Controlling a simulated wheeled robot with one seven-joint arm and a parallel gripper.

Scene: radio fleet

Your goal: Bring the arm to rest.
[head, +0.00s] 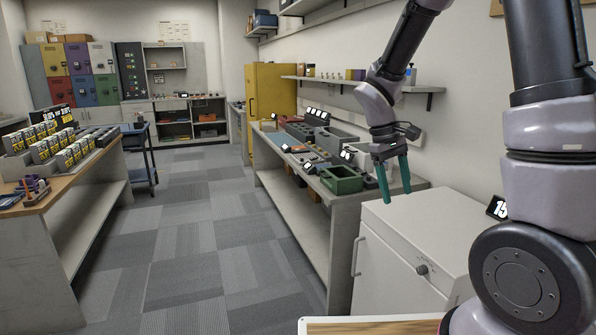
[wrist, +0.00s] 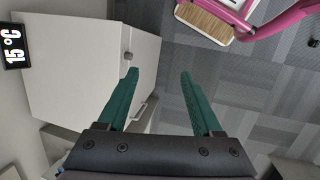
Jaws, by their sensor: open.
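My gripper (head: 395,178) hangs from my raised arm with its green fingers pointing down. In the head view it appears over the right end of the long workbench, near the white cabinet. In the wrist view my gripper (wrist: 158,95) has its two green fingers wide apart, with nothing between them but the floor and the cabinet's side behind. It is open and empty.
A white cabinet (head: 425,235) with a handle and a knob stands at the lower right; it also fills the left of the wrist view (wrist: 75,60). A workbench with a green bin (head: 342,180) runs along the right wall. A left workbench (head: 95,195) borders the clear carpet aisle (head: 195,230).

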